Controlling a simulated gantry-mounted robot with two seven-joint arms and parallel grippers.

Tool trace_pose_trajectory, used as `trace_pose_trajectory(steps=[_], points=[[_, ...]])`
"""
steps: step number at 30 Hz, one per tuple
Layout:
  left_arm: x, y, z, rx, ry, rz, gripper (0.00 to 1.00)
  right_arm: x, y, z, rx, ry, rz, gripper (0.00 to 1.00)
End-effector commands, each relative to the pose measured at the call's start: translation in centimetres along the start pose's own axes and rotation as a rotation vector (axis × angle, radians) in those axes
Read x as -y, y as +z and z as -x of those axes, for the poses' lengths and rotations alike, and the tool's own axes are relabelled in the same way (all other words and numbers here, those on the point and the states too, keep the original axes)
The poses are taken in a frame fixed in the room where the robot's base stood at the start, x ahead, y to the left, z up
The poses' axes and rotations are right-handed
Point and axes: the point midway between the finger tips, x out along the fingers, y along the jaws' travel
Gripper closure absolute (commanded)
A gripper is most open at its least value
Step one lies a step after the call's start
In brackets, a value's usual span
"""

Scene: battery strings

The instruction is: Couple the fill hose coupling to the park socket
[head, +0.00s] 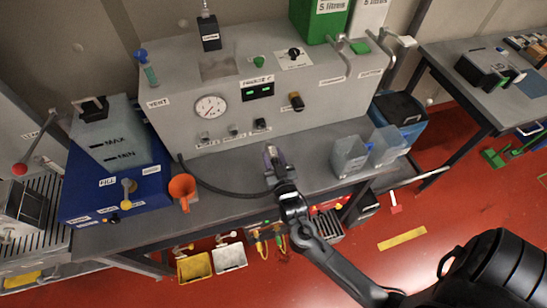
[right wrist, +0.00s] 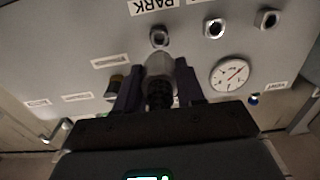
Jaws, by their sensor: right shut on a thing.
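My right gripper (head: 272,155) is shut on the fill hose coupling. In the right wrist view the grey coupling (right wrist: 160,68) sits between the two fingers of the gripper (right wrist: 157,85). The park socket (right wrist: 159,38) is a metal ring under the PARK label, straight ahead of the coupling's tip. It also shows in the head view as the rightmost of the low sockets (head: 260,124). The head view shows a gap between gripper and socket. The black hose (head: 228,191) runs left from the gripper along the bench. My left gripper is not in view.
Two other sockets (right wrist: 214,27) and a round gauge (head: 210,106) are on the grey panel. An orange funnel (head: 182,188) and blue fill tank (head: 120,190) stand left. Clear jugs (head: 349,155) stand right on the bench.

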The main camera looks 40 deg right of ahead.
Motion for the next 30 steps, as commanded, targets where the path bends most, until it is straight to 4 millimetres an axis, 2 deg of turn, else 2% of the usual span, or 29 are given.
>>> trace_pose_trajectory(steps=[15,30], points=[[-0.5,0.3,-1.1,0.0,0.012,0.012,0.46,0.0,0.0,-4.1,-0.003,0.001,0.0,0.98],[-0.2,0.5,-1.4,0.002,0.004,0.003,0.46,-0.1,0.0,-5.2,-0.001,0.001,0.0,0.98]])
